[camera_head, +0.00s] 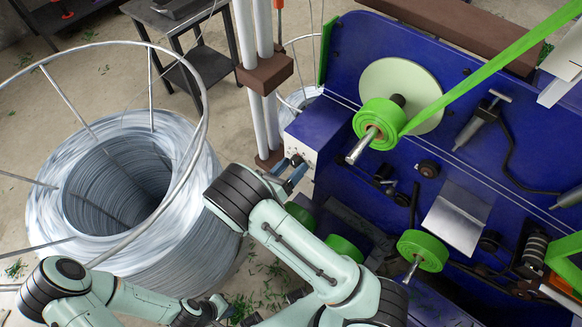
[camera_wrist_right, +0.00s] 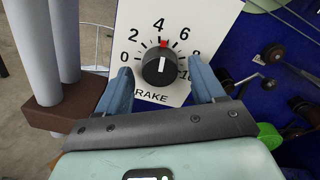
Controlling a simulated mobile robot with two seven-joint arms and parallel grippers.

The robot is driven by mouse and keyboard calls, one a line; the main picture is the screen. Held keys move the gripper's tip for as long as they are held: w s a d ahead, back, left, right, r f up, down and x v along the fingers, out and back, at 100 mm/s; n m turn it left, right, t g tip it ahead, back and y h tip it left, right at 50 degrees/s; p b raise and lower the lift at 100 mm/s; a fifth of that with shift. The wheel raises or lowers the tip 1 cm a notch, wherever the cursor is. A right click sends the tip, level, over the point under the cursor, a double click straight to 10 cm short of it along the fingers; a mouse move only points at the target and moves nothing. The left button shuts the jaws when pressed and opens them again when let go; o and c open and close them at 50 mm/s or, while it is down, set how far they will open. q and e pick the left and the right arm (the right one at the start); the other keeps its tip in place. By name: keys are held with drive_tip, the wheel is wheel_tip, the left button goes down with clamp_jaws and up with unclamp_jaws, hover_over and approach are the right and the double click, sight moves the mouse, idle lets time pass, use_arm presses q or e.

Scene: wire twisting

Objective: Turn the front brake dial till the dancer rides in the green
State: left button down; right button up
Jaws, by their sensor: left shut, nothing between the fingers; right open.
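The brake dial (camera_wrist_right: 161,64) is a black round knob with a white pointer line, on a white plate marked 0 to 10 and BRAKE. The line points almost straight up, between 4 and 6, towards a red mark just above the knob. My right gripper (camera_wrist_right: 162,82) is open, its blue fingers on either side of the dial; I cannot tell whether they touch it. In the head view my right gripper (camera_head: 291,172) is at the pale box on the blue machine's left end. My left gripper (camera_head: 217,306) is low, beside the wire coil, shut and empty. I cannot make out the dancer or its green zone.
A large wire coil (camera_head: 75,220) in a ring frame fills the left. Pale posts (camera_head: 262,60) with a brown block stand beside the machine. The blue machine panel (camera_head: 460,70) carries green spools (camera_head: 378,120) and a green strap. A dark table (camera_head: 190,50) stands behind.

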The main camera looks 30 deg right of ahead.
use_arm(q)
drive_tip(key=shift+s+f+b, duration=0.7)
drive_tip(key=shift+f+b, duration=0.05)
drive_tip(key=shift+f, duration=0.2)
use_arm(e)
drive_tip(key=v, duration=1.3)
drive_tip(key=shift+a, duration=0.2)
